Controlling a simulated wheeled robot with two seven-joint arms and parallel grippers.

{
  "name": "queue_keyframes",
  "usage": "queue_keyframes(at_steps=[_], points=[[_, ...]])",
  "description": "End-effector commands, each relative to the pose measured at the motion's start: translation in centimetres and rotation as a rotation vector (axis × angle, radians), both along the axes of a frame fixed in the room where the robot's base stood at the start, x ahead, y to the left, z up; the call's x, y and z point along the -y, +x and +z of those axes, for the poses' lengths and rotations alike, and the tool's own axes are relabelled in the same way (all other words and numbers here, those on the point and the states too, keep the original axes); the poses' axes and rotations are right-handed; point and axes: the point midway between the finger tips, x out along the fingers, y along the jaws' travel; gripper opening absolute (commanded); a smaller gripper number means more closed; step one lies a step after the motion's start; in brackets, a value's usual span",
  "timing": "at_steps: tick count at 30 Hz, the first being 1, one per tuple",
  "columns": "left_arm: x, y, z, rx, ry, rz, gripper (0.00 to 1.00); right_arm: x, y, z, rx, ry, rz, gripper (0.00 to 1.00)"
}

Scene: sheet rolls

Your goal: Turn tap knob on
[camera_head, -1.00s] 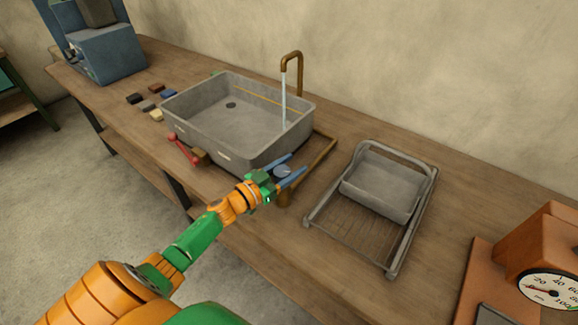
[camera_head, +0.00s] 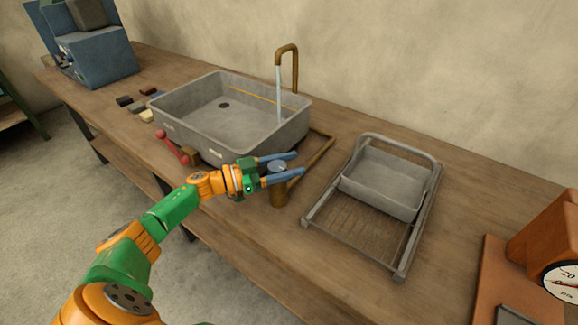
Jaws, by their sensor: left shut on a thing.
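The tap knob (camera_head: 278,167) is a small round grey-blue cap on a short brass post (camera_head: 278,194) at the sink's front right corner. My left gripper (camera_head: 285,167) has its two blue fingers on either side of the knob and is shut on it. The fingers point right and partly hide the knob's edges. The brass spout (camera_head: 293,62) rises behind the sink (camera_head: 283,137), and a thin stream of water (camera_head: 279,95) falls from it into the basin. A brass pipe (camera_head: 316,160) runs behind the fingers. My right gripper is not in view.
A grey rack with a tray (camera_head: 385,178) stands right of the knob. Small coloured blocks (camera_head: 147,115) lie left of the sink. An orange scale (camera_head: 551,246) is at far right.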

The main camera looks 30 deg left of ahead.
Motion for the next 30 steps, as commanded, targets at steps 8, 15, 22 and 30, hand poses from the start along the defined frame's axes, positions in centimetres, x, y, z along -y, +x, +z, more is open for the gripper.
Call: queue_keyframes(at_steps=[8, 15, 22, 30], points=[[0.0, 0.0, 0.1, 0.001, 0.0, 0.0, 0.65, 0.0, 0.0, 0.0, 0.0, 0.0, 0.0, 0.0], [0.0, 0.0, 0.0, 0.001, -0.001, 0.001, 0.87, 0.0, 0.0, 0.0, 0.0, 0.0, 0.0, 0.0], [0.0, 0.0, 0.8, 0.001, 0.002, 0.001, 0.87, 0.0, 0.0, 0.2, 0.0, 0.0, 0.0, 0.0], [1.1, -2.0, 6.0, -0.003, 0.004, -0.005, 0.87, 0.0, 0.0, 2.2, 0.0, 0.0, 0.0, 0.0]])
